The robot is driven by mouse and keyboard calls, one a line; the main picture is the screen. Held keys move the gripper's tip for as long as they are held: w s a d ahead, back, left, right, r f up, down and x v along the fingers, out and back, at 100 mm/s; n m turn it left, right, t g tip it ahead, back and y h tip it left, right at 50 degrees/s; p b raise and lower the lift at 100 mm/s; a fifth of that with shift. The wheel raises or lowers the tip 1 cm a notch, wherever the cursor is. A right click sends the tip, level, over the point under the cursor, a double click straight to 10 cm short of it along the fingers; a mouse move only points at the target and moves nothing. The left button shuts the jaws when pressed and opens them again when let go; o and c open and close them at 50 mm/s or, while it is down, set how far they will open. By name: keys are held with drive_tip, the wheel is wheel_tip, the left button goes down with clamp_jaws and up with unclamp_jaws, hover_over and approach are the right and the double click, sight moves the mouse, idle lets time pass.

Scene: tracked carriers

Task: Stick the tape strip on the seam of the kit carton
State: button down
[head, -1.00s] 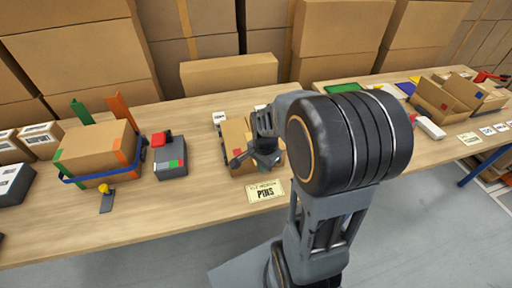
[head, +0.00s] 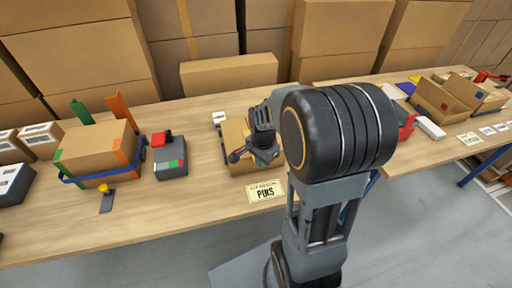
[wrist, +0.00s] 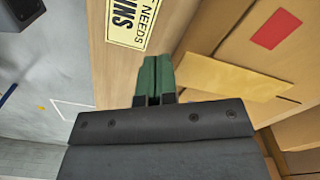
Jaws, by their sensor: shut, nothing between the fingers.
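The kit carton (head: 234,130) stands on the table in the middle of the head view, partly hidden behind my arm. It fills the right side of the wrist view (wrist: 220,40), with a red square mark (wrist: 276,29) on it. A yellow-tan strip (wrist: 235,78), which looks like the tape strip, lies across the carton's face there. My gripper (wrist: 157,60) is shut and empty, its green fingers just left of the strip's near end. I cannot tell whether they touch it. In the head view my gripper (head: 240,154) is over the carton, its fingertips unclear.
A grey box with red and green parts (head: 170,160) and a blue-strapped carton (head: 95,150) stand to the left. An open carton (head: 440,103) stands on the right table. Bare tabletop shows left of the kit carton.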

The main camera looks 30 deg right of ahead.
drive_tip(key=shift+w+d, duration=0.2)
drive_tip(key=shift+w, duration=0.7)
drive_tip(key=shift+w+d, duration=0.15)
drive_tip(key=shift+w, duration=0.7)
drive_tip(key=shift+w+d, duration=0.2)
drive_tip(key=shift+w, duration=0.7)
drive_tip(key=shift+s, duration=0.2)
drive_tip(key=shift+s+a, duration=0.15)
drive_tip(key=shift+s, duration=0.2)
drive_tip(key=shift+r+p, duration=3)
drive_tip(key=shift+r, duration=0.55)
